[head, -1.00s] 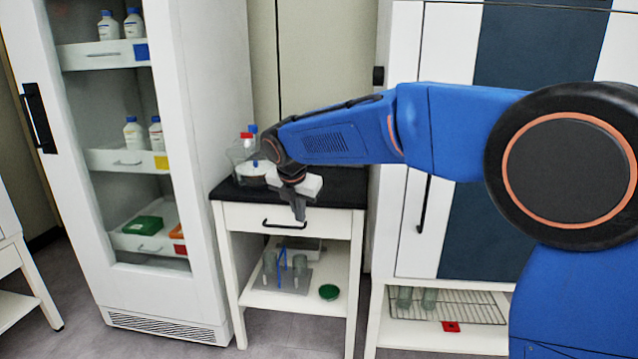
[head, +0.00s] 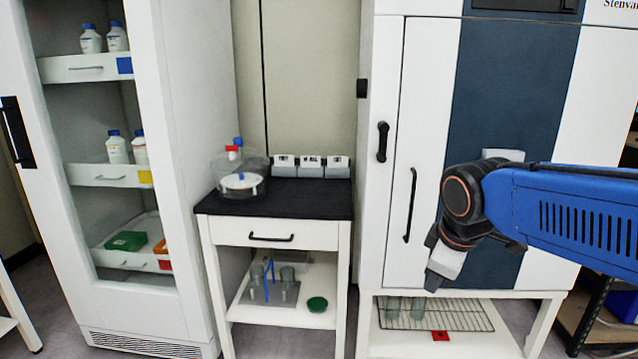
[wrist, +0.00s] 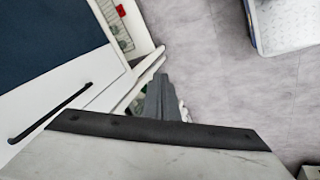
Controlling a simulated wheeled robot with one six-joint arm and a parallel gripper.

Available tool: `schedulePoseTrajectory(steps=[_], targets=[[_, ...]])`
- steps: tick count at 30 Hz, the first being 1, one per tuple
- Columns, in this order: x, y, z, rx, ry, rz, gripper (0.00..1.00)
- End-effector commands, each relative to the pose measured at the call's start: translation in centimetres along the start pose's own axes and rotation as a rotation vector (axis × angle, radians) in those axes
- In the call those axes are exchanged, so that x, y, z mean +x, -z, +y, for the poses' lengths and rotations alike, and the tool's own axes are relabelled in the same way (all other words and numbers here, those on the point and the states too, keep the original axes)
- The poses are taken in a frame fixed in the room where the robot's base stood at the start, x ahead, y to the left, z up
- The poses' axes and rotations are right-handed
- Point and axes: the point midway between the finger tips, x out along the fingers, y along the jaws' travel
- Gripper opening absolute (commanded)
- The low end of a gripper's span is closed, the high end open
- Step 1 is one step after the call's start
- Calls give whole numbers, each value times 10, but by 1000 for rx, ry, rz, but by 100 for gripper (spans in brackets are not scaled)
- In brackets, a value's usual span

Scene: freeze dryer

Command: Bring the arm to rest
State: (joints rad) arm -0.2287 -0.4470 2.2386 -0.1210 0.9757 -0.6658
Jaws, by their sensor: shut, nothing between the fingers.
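My arm reaches in from the right in the head view. My gripper (head: 436,288) hangs in front of the tall white and dark blue freeze dryer (head: 415,60), pointing down. In the wrist view its fingers (wrist: 160,98) are together with nothing between them. Grey floor (wrist: 220,70) shows past the fingertips. The gripper appears apart from the cabinet door, the shelf and everything else.
A small table (head: 330,205) with a black top, a closed drawer (head: 225,233) and a clear round vessel (head: 240,170) stands left of my gripper. A glass-front cabinet (head: 190,80) is further left. A wire rack (head: 455,318) sits below the freeze dryer. Open floor shows in the wrist view.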

Motion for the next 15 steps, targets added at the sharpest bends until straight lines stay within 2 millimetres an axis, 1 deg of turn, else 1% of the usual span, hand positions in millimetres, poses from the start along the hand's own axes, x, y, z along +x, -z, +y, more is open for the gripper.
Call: schedulePoseTrajectory(steps=[1, 3, 9, 12, 15], targets=[[-1, -19, -8, 90, -2, 3, 0], [-2, -41, -19, 217, -3, 6, 0], [4, -98, -57, 574, -1, 16, 0], [9, -119, -74, 726, -2, 21, 0], [13, -133, -88, 841, 0, 26, 0]])
